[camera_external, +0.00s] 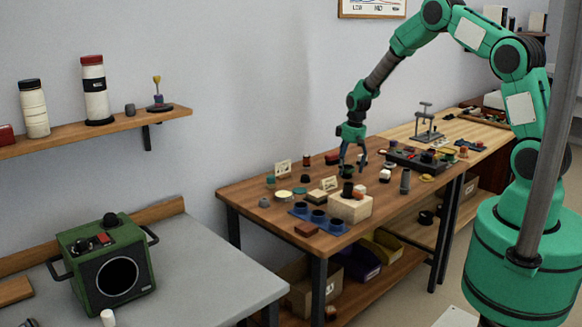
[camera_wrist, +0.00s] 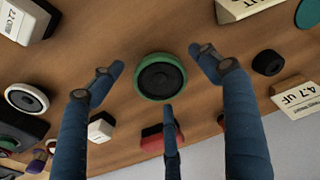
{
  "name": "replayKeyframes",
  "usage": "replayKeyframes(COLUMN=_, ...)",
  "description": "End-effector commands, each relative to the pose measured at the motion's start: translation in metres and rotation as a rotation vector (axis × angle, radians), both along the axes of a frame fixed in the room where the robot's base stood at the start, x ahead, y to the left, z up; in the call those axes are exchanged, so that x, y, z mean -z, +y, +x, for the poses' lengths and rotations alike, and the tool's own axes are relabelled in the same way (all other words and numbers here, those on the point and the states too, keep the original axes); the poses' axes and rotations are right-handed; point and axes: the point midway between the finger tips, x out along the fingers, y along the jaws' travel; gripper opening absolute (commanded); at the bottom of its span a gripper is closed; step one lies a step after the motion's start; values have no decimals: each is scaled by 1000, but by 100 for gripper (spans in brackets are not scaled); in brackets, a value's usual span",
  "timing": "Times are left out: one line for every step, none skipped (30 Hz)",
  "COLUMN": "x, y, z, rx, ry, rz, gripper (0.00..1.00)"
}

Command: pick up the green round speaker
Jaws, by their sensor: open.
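The green round speaker (camera_wrist: 160,77) lies on the wooden workbench (camera_wrist: 130,30). It has a green rim and a dark cone that faces up in the wrist view. My gripper (camera_wrist: 159,66) is open, with its three blue fingers spread around the speaker in that view. No finger visibly touches it, and the height gap is hard to judge. In the external view my gripper (camera_external: 354,160) points down over the workbench, and the small dark green speaker (camera_external: 346,172) shows just below it.
In the wrist view, a white-rimmed round part (camera_wrist: 27,98), a white block (camera_wrist: 101,127), a red part (camera_wrist: 152,138) and a black cylinder (camera_wrist: 268,62) lie around the speaker. A wooden block (camera_external: 345,208) and blue cup tray (camera_external: 318,219) stand toward the bench's front.

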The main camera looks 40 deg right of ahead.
Motion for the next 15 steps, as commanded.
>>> replayKeyframes(x=6, y=0, z=1, rx=0, ry=0, rz=0, gripper=76)
replayKeyframes(x=9, y=0, z=1, rx=0, ry=0, rz=0, gripper=76)
replayKeyframes(x=11, y=0, z=2, rx=0, ry=-1, rz=0, gripper=76)
replayKeyframes(x=12, y=0, z=2, rx=0, ry=-1, rz=0, gripper=76)
replayKeyframes(x=12, y=0, z=2, rx=0, ry=-1, rz=-1, gripper=76)
replayKeyframes(x=13, y=0, z=2, rx=0, ry=-2, rz=-1, gripper=76)
replayKeyframes(x=13, y=0, z=2, rx=0, ry=-2, rz=-1, gripper=76)
replayKeyframes(x=13, y=0, z=2, rx=0, ry=-2, rz=-1, gripper=76)
replayKeyframes(x=13, y=0, z=2, rx=0, ry=-2, rz=-1, gripper=76)
replayKeyframes(x=13, y=0, z=2, rx=0, ry=-1, rz=-1, gripper=76)
replayKeyframes(x=13, y=0, z=2, rx=0, ry=-1, rz=-1, gripper=76)
replayKeyframes(x=13, y=0, z=2, rx=0, ry=-1, rz=-1, gripper=76)
replayKeyframes(x=13, y=0, z=2, rx=0, ry=-1, rz=0, gripper=76)
replayKeyframes(x=13, y=0, z=2, rx=0, ry=-1, rz=0, gripper=76)
replayKeyframes(x=13, y=0, z=2, rx=0, ry=-1, rz=0, gripper=76)
